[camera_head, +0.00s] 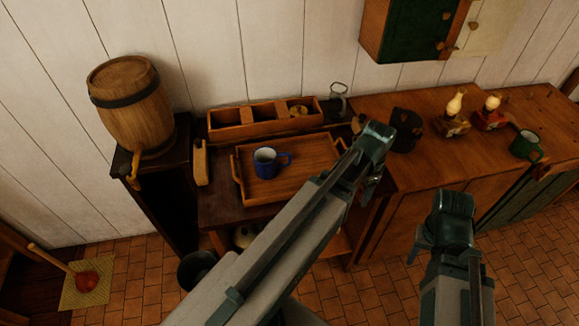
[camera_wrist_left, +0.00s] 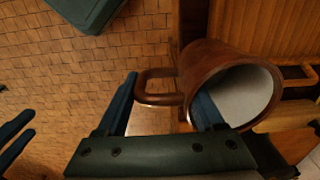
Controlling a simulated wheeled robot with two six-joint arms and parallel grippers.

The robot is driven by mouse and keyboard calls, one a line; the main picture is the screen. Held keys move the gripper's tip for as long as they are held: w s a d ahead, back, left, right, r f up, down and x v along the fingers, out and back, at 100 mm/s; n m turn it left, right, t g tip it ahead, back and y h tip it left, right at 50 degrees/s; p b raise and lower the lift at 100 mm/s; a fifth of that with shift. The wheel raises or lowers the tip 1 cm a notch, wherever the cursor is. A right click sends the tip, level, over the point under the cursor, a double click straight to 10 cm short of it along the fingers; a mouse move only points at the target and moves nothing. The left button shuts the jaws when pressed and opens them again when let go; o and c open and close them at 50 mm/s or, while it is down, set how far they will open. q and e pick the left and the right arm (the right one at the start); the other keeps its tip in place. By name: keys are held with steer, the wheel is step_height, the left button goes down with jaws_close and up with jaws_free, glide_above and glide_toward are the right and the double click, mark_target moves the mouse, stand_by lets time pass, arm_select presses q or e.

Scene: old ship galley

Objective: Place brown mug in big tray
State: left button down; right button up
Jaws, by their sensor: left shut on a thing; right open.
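The brown mug (camera_wrist_left: 192,65) is in my left gripper (camera_wrist_left: 165,105), which is shut on it by its wall and handle side. The mug is tilted, with its white inside facing the left wrist camera. In the head view my left gripper (camera_head: 371,175) is just right of the big tray, and the arm hides most or all of the mug. The big wooden tray (camera_head: 305,146) lies on the dark table with a blue mug (camera_head: 265,162) in it. My right gripper (camera_head: 449,222) is open and empty, in front of the cabinet.
A three-part wooden box (camera_head: 225,131) stands behind the tray, and a barrel (camera_head: 133,108) is at the left. A dark pot (camera_head: 405,130), two lit lamps (camera_head: 453,117) and a green mug (camera_head: 526,147) stand on the right cabinet. The tray has free room beside the blue mug.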

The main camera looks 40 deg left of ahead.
arm_select(q)
steer(key=w+a, duration=0.1)
steer(key=a, duration=0.4)
steer(key=w+a+f+b, duration=0.1)
steer(key=a, duration=0.4)
steer(key=w+a, duration=0.1)
steer(key=a, duration=0.4)
steer(key=shift+w+f, duration=0.2)
steer(key=shift+w, duration=0.1)
steer(key=f+b, duration=0.2)
steer(key=a+f+b, duration=0.1)
steer(key=f+b, duration=0.1)
steer(key=shift+w, duration=0.1)
steer(key=shift+r, duration=0.15)
jaws_free()
step_height(320, 180, up, 12)
steer(key=p, duration=1.2)
steer(key=shift+d+r, duration=0.1)
steer(key=shift+r, duration=0.05)
